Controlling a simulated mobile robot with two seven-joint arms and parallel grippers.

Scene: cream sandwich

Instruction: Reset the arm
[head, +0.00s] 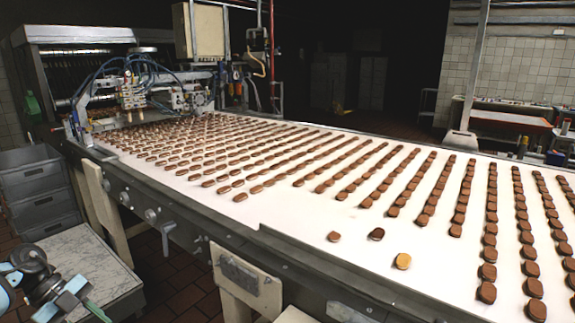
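Part of my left arm shows at the bottom left corner, with my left gripper (82,298) low over a light-topped stand. It is apart from the conveyor and its biscuits. Its teal and green parts are small and cut by the frame edge, so its opening is unclear. I see nothing held in it. My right arm and gripper are not in this view. Three biscuits lie apart near the front edge of the white conveyor belt (290,218): a brown one (334,236), a darker one (376,233) and a golden-topped one (402,261).
Many brown biscuits lie in rows along the belt. A machine with blue hoses (135,90) stands at its far left end. Grey crates (40,190) are stacked at the left, behind the light-topped stand (85,262).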

